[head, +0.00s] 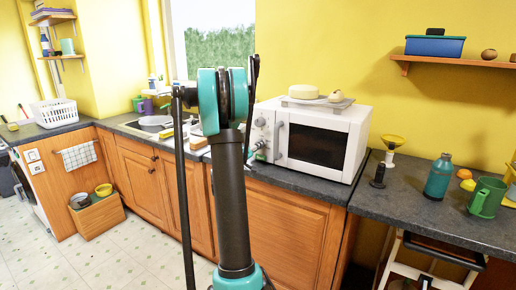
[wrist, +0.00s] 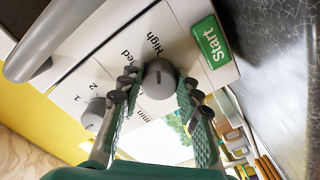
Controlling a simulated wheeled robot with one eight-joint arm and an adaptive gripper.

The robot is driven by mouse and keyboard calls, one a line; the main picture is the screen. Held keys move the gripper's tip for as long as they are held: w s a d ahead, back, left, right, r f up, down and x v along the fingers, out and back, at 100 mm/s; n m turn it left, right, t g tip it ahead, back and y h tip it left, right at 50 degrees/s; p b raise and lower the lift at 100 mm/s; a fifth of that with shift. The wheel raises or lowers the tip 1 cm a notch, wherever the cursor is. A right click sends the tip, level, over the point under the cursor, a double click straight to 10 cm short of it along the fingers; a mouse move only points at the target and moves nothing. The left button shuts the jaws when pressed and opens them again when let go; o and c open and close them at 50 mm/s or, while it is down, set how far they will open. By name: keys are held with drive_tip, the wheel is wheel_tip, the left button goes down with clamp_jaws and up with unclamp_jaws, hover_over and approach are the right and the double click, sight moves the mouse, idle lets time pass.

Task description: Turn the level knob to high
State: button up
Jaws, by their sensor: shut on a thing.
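The white microwave (head: 345,140) stands on the dark counter, its control panel at its left end. In the wrist view the grey level knob (wrist: 158,82) sits between the two fingers of my gripper (wrist: 158,90), which is shut on it. The knob's dark mark runs roughly up and down in the picture, towards the "High" lettering (wrist: 153,43). "min" and "med" labels are partly hidden by the left finger. In the head view my arm hides part of the panel, and a bit of my gripper (head: 257,150) shows beside it.
A second grey knob (wrist: 95,113) with numbers is left of the left finger. A green Start button (wrist: 211,42) is up and right of the level knob. The microwave's door handle (wrist: 40,45) juts out at the upper left. A scale (head: 318,101) lies on the microwave.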

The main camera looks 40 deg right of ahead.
drive_tip(key=o, duration=1.2)
drive_tip(key=shift+c, duration=0.2)
drive_tip(key=shift+a, duration=0.15)
drive_tip(key=v, duration=1.1)
drive_tip(key=shift+s+a, duration=0.2)
drive_tip(key=shift+a, duration=0.15)
drive_tip(key=shift+f, duration=0.1)
